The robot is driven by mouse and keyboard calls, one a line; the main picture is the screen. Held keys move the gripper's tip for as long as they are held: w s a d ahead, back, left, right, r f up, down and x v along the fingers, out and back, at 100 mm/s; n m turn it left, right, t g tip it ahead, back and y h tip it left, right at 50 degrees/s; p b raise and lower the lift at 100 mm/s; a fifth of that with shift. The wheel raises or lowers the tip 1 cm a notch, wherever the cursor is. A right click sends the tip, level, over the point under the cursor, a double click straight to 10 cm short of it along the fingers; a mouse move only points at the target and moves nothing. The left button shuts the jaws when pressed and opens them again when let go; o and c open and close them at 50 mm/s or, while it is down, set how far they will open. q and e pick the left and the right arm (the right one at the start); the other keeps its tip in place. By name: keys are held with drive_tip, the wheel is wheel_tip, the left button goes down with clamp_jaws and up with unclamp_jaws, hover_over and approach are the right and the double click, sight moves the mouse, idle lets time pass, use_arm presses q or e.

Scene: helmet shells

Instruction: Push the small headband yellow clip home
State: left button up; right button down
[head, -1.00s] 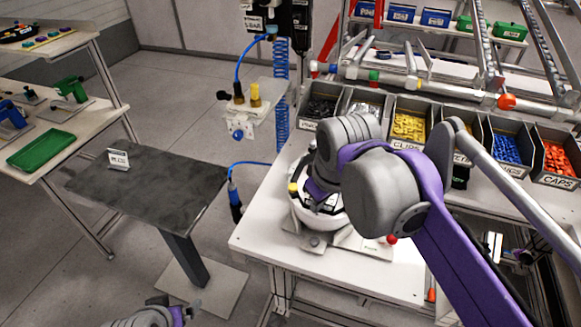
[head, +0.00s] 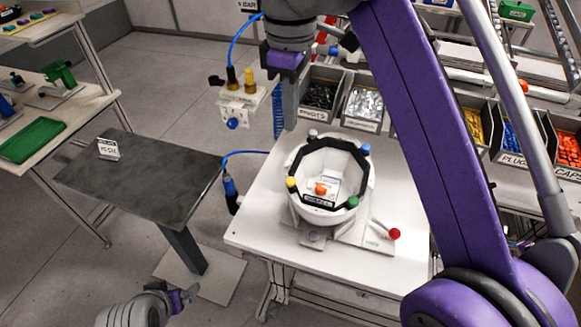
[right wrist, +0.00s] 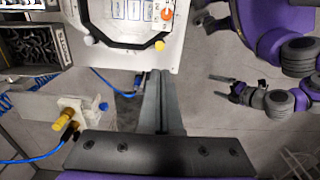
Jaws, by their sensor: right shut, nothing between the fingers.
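The white helmet shell (head: 322,216) sits in a holder on the white bench, open side up, with a black headband (head: 337,139) around its inside. The small yellow clip (head: 291,183) is at the left front of the rim; it also shows in the right wrist view (right wrist: 159,45). I cannot tell how deep it sits. My right gripper (head: 289,112) is shut and empty, above and left of the shell, apart from it. Its fingers show in the right wrist view (right wrist: 158,85). My left gripper (head: 190,295) is low at the left, open and far from the bench.
Green (head: 352,202), blue (head: 365,149) and grey (head: 312,133) clips are around the rim. A red-knobbed lever (head: 395,233) stands at the right front. Parts bins (head: 362,125) line the bench's back. A fixture with yellow posts (head: 240,100) is at the left.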

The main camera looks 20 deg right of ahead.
sight(291, 180)
use_arm(q)
drive_tip(key=f+b, duration=0.1)
drive_tip(key=s+f+b, duration=0.1)
drive_tip(key=f, duration=0.1)
drive_tip(key=shift+s, duration=0.15)
use_arm(e)
wheel_tip(291, 180, down, 14)
drive_tip(key=shift+f, duration=0.1)
